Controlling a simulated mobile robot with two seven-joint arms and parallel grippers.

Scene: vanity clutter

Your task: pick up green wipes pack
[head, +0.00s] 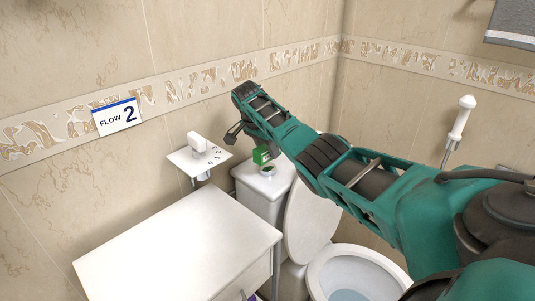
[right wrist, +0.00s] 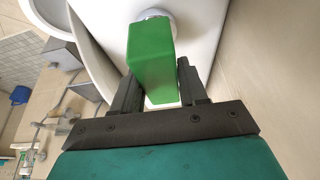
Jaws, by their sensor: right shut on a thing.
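The green wipes pack (head: 262,154) is a small green block just above the toilet tank lid, by the round chrome flush button (head: 267,170). In the right wrist view the pack (right wrist: 151,52) stands between the two dark fingers of my right gripper (right wrist: 157,68), which is shut on it. I cannot tell whether the pack still touches the lid. In the head view my right arm reaches over the tank and hides part of the pack and the fingers. My left gripper is in neither view.
The white toilet tank (head: 258,188) stands in the corner, with the raised lid and open bowl (head: 350,278) in front. A white cabinet (head: 180,245) with a bare top is to the left.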

